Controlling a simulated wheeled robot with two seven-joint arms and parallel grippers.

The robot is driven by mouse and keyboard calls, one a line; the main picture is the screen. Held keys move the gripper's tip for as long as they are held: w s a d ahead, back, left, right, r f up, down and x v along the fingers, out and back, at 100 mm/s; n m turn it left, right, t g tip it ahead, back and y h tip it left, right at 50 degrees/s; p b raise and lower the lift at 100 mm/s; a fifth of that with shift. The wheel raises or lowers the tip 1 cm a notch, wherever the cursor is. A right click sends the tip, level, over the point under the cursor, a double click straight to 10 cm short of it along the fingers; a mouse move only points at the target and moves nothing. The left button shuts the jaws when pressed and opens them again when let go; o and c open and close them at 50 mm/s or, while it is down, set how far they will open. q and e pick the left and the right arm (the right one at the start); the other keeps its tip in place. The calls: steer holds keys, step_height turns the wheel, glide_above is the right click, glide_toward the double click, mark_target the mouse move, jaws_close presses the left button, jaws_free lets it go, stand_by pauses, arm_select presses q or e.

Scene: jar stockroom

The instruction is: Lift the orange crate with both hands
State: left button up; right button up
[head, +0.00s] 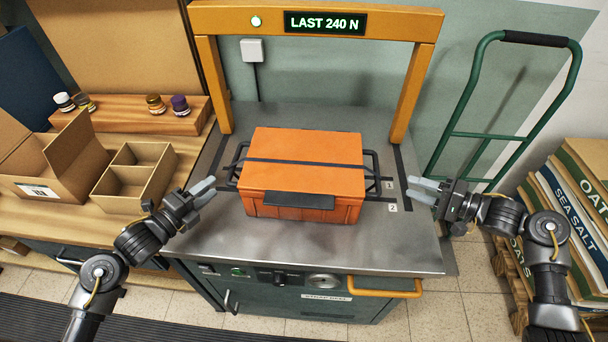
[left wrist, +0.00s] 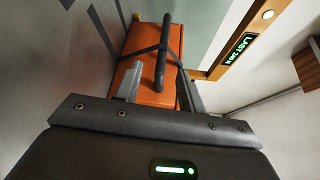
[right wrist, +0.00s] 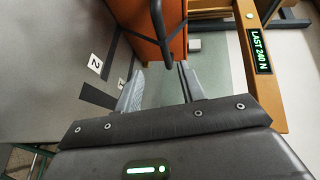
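The orange crate (head: 305,163) sits closed on the grey metal table of the strapping machine, with a dark strap across its lid and a black bar handle at each end. My left gripper (head: 207,191) is open, apart from the crate, left of its left handle. In the left wrist view the crate (left wrist: 130,84) and its handle (left wrist: 161,55) show ahead between the open fingers. My right gripper (head: 421,190) is open and empty, right of the crate's right handle (head: 373,174). In the right wrist view that handle (right wrist: 160,30) lies ahead of the open fingers.
A yellow frame (head: 222,85) with a "LAST 240 N" display (head: 325,23) arches over the table's back. Open cardboard boxes (head: 130,183) and small jars stand on the wooden bench at left. A green hand truck (head: 490,135) and stacked sacks (head: 570,215) stand at right.

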mark_target(232, 166)
arm_select(q)
steer(key=x, duration=0.9)
steer(key=shift+w+d+r, duration=0.1)
steer(key=shift+w+r, duration=0.1)
steer(key=shift+w, duration=0.15)
arm_select(e)
steer(key=x, duration=1.1)
steer(key=shift+s+a+r, duration=0.2)
steer(key=shift+a+r, duration=0.1)
steer(key=shift+r, duration=0.05)
arm_select(q)
steer(key=shift+c, duration=0.4)
arm_select(e)
steer(key=shift+c, duration=0.4)
arm_select(q)
jaws_close()
arm_select(e)
jaws_close()
arm_select(q)
steer(key=shift+r, duration=0.1)
arm_select(e)
steer(key=shift+r, duration=0.1)
